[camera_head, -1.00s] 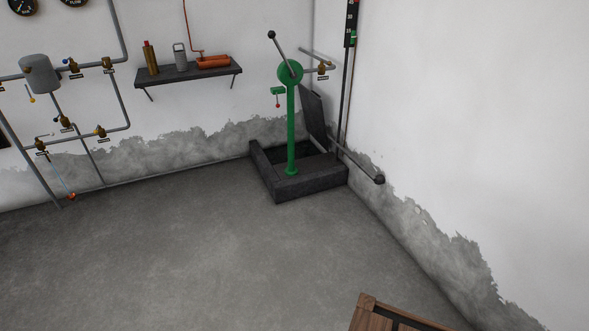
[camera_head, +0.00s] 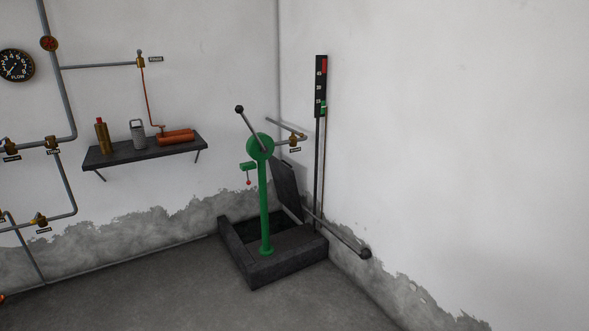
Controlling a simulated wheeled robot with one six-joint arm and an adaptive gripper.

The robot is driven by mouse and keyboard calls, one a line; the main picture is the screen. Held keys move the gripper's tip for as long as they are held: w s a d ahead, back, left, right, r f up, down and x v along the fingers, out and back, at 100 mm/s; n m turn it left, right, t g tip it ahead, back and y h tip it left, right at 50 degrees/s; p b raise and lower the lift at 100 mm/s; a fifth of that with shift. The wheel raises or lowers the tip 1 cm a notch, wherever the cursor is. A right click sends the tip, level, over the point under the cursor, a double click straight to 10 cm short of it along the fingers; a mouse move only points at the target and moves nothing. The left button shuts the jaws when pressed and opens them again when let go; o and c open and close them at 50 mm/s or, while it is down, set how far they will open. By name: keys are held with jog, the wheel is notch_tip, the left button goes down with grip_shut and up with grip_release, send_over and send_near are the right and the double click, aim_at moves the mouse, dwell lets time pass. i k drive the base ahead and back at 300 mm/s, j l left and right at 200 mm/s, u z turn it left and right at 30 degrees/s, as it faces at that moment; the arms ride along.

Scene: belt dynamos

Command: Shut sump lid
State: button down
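The sump lid (camera_head: 285,187) is a dark flat panel standing raised, leaning near the corner behind the green pump post. The sump (camera_head: 288,259) is a low dark box on the floor in the corner, with its opening (camera_head: 262,227) showing dark at the back left. A long grey bar with a black ball end (camera_head: 365,253) slopes down from beside the lid to the right, over the sump's right side. I cannot tell whether the bar is joined to the lid. My gripper is not in view.
A green pump post (camera_head: 264,205) with a black-knobbed lever (camera_head: 240,110) stands on the sump. A wall shelf (camera_head: 146,151) holds a brass bottle, a grey canister and an orange tool. Pipes and valves line the left wall. The floor in front is clear.

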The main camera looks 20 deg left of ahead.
aim_at(283, 177)
jog(key=i+j, duration=0.35)
jog(key=j, duration=0.15)
jog(key=i+j, duration=0.75)
jog(key=j, duration=0.25)
jog(key=i+j+z, duration=0.1)
jog(key=i+j, duration=0.25)
jog(key=j, duration=0.15)
jog(key=i+j, duration=0.35)
jog(key=j, duration=0.15)
jog(key=i+j, duration=0.35)
jog(key=j, duration=0.2)
